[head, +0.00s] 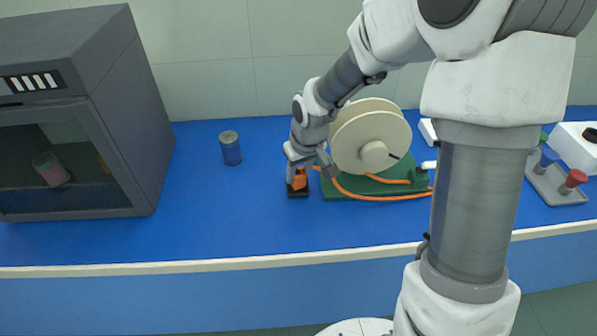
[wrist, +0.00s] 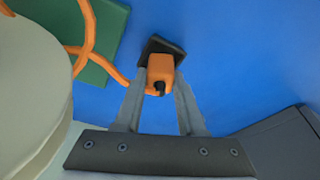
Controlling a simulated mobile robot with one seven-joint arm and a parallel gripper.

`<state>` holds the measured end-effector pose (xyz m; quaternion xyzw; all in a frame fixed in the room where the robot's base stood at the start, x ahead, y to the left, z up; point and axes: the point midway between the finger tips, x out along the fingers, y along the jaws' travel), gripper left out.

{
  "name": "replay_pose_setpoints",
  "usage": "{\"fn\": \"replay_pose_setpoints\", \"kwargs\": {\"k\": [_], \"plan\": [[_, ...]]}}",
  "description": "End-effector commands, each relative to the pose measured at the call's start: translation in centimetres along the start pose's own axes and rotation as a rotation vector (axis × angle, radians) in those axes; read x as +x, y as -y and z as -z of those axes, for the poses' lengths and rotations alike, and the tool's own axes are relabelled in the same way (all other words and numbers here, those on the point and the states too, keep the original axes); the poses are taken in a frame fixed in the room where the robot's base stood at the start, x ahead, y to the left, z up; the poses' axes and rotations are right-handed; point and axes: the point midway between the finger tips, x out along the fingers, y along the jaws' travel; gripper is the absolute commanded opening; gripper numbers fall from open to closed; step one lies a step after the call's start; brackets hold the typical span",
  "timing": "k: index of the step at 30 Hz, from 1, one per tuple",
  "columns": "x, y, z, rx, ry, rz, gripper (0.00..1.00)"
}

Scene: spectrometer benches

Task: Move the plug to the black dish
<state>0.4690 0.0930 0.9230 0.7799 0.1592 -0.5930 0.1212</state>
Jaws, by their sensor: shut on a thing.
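The orange plug (head: 299,180) is held between the fingers of my gripper (head: 304,168). In the wrist view the plug (wrist: 160,67) sits between the two grey fingertips of the gripper (wrist: 160,78), with a small black tip showing. The small square black dish (head: 298,193) is on the blue bench directly under the plug. Part of the dish (wrist: 165,45) shows behind the plug in the wrist view. I cannot tell whether the plug touches the dish. An orange cable (wrist: 104,67) runs from the plug.
A cream cable reel (head: 365,138) on a green base (head: 345,190) stands close right of my gripper. A grey cabinet (head: 120,110) fills the left end. The front middle bench is clear.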

Motion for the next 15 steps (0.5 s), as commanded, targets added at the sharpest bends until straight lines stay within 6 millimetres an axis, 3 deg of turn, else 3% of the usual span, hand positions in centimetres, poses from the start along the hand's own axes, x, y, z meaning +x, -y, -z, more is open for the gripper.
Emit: {"fn": "replay_pose_setpoints", "kwargs": {"k": [15], "plan": [[-0.82,0.0,0.25,0.0,0.0,0.0,0.0]]}}
